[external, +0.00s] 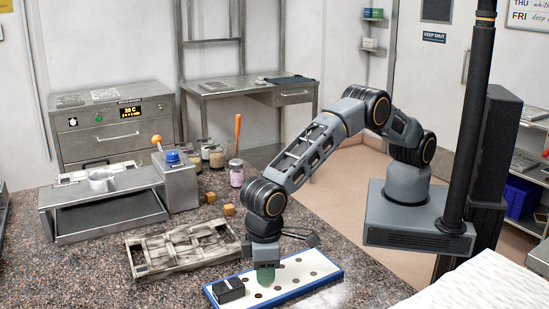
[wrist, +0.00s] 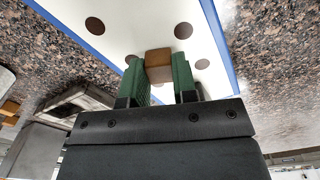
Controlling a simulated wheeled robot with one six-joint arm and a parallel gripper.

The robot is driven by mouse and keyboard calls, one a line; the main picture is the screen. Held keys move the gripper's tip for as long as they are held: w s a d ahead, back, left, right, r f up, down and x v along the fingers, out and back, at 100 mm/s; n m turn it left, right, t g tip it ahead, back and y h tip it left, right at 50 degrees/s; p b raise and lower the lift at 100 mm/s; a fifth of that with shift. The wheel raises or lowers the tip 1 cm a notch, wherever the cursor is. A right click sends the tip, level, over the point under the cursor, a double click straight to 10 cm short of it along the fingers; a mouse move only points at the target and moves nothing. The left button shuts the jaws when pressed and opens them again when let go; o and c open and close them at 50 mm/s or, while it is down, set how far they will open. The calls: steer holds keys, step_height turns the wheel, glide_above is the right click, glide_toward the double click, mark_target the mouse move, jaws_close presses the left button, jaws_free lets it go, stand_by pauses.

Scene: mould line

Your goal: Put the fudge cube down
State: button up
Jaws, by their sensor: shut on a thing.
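The brown fudge cube (wrist: 158,58) sits between the two green fingers of my gripper (wrist: 159,72) in the wrist view. My gripper is shut on it. In the external view my gripper (external: 265,275) points down over the white board with a blue rim (external: 318,260), and the cube is hidden by the fingers. The board carries rows of round brown spots; it also fills much of the wrist view (wrist: 140,12). I cannot tell whether the cube touches the board.
A black block (external: 229,289) lies on the board's left end, close to my gripper. A grey mould frame (external: 143,268) lies to the left. Two brown cubes (external: 229,210) rest on the speckled counter behind. A steel machine (external: 178,182) with an orange knob stands further back.

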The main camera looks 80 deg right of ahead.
steer(key=o, duration=0.9)
steer(key=shift+f, duration=0.1)
step_height(320, 180, up, 12)
steer(key=b, duration=0.1)
steer(key=shift+r, duration=0.25)
steer(key=w+d+r+m+t, duration=0.1)
steer(key=w+d+r, duration=0.15)
steer(key=d, duration=0.65)
steer(key=w+d+r+y, duration=0.15)
steer(key=d+r, duration=0.25)
steer(key=d, duration=0.4)
steer(key=w+d+r+m+t+h, duration=0.1)
steer(key=w+d+r, duration=0.2)
steer(key=d, duration=0.6)
steer(key=s+d+f+m+t, duration=0.1)
steer(key=s+d+f, duration=0.1)
steer(key=s+d, duration=0.5)
steer(key=s+d+f+m+t, duration=0.1)
steer(key=s+d, duration=0.6)
steer(key=d, duration=0.9)
steer(key=shift+s+f+m, duration=0.3)
steer(key=shift+f, duration=0.25)
steer(key=shift+o, duration=0.2)
